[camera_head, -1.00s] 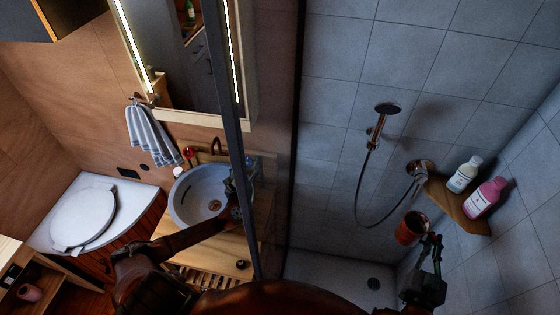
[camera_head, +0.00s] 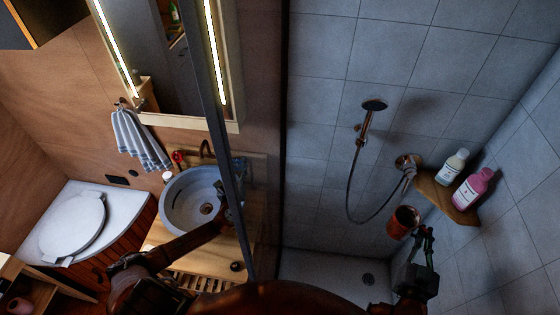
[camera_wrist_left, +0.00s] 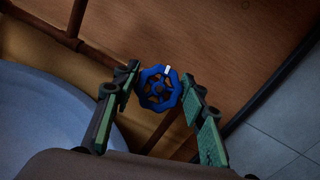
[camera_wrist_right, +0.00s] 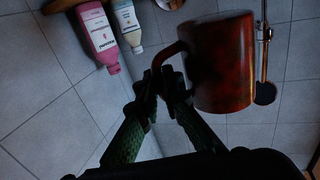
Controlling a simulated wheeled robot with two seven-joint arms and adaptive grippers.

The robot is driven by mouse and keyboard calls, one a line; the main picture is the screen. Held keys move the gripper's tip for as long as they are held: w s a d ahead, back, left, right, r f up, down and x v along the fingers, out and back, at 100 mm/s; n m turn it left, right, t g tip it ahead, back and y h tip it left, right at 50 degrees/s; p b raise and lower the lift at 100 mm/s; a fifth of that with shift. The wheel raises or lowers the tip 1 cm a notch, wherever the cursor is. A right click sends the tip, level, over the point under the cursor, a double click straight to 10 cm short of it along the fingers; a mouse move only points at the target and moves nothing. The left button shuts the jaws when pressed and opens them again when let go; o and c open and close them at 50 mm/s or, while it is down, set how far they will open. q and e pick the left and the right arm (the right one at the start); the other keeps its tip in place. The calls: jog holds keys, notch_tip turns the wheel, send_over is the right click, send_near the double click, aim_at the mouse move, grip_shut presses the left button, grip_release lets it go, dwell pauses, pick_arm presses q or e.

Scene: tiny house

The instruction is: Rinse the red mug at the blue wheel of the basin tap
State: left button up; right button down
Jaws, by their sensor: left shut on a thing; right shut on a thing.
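The red mug (camera_head: 400,224) is in the shower area at the right of the head view, its mouth partly showing. My right gripper (camera_head: 424,236) is shut on its handle. In the right wrist view, the mug (camera_wrist_right: 226,62) stands beside the fingertips (camera_wrist_right: 164,85), clear of the walls. The blue wheel (camera_wrist_left: 159,88) shows in the left wrist view between the fingers of my left gripper (camera_wrist_left: 160,85), which is shut on it. In the head view, my left gripper (camera_head: 232,190) is at the right side of the basin (camera_head: 168,207), partly behind a dark post.
The dark post (camera_head: 228,130) of the shower partition stands between the basin and the mug. A corner shelf (camera_head: 437,191) with a white bottle (camera_head: 453,166) and a pink bottle (camera_head: 473,188) is close to the mug. A shower hose (camera_head: 352,200) hangs beyond it. The basin bowl looks empty.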

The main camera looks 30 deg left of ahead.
pick_arm(q)
jog(key=shift+n+g+y+p, duration=0.3)
jog(key=shift+n+g+y, duration=0.4)
jog(key=shift+n, duration=1.3)
jog(key=shift+n+g+y+p, duration=0.3)
jog(key=shift+n+g+y, duration=0.35)
jog(key=shift+n, duration=1.35)
jog(key=shift+g, duration=0.25)
jog(key=o, duration=1.2)
jog(key=shift+s, duration=0.1)
jog(key=v, duration=1.2)
jog(key=shift+s+a+r, duration=0.1)
jog(key=shift+r, duration=0.05)
